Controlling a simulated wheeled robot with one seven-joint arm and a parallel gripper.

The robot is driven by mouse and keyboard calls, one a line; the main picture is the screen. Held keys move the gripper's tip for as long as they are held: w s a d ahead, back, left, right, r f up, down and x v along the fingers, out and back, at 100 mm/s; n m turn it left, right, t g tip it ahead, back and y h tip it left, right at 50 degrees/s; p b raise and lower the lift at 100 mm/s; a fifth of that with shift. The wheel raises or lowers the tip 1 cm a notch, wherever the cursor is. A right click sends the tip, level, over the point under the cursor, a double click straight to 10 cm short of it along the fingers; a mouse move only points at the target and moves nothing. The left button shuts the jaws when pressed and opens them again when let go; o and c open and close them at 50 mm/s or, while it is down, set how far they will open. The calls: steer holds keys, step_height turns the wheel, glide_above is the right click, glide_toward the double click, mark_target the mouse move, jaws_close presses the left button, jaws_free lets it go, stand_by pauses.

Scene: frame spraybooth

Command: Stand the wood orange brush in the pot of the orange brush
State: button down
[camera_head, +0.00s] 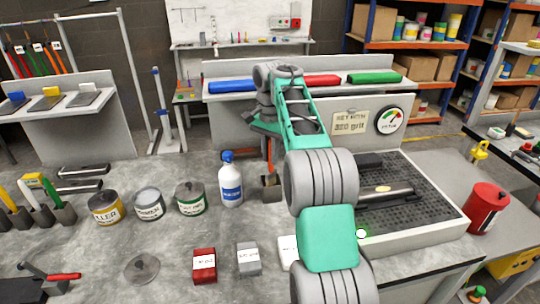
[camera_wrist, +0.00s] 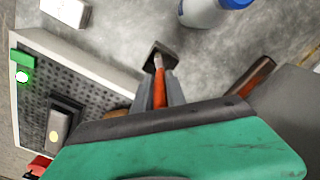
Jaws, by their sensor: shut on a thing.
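The orange-handled brush (camera_head: 270,151) hangs roughly upright below my gripper (camera_head: 268,136), left of my arm in the head view. My gripper, also in the wrist view (camera_wrist: 160,92), is shut on the brush's orange handle (camera_wrist: 159,90). A dark square pot (camera_head: 271,190) stands on the grey bench right below the brush. In the wrist view the brush's pale lower end overlaps the mouth of this pot (camera_wrist: 154,50). I cannot tell how deep the end sits in it, or whether it touches the bottom.
A white and blue bottle (camera_head: 231,184) stands close left of the pot, with several tins beyond. Dark pots holding green and yellow brushes (camera_head: 45,187) stand far left. A perforated grey tray (camera_head: 410,210) lies to the right. Red and grey blocks (camera_head: 204,264) lie in front.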

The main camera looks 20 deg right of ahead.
mark_target(270, 172)
steer(key=shift+f, duration=0.45)
steer(key=shift+f+b, duration=1.05)
steer(key=shift+b, duration=0.2)
steer(key=c, duration=1.3)
jaws_free()
steer(key=shift+r, duration=0.15)
step_height(270, 172, up, 8)
steer(key=p, duration=0.7)
steer(key=shift+f, duration=0.2)
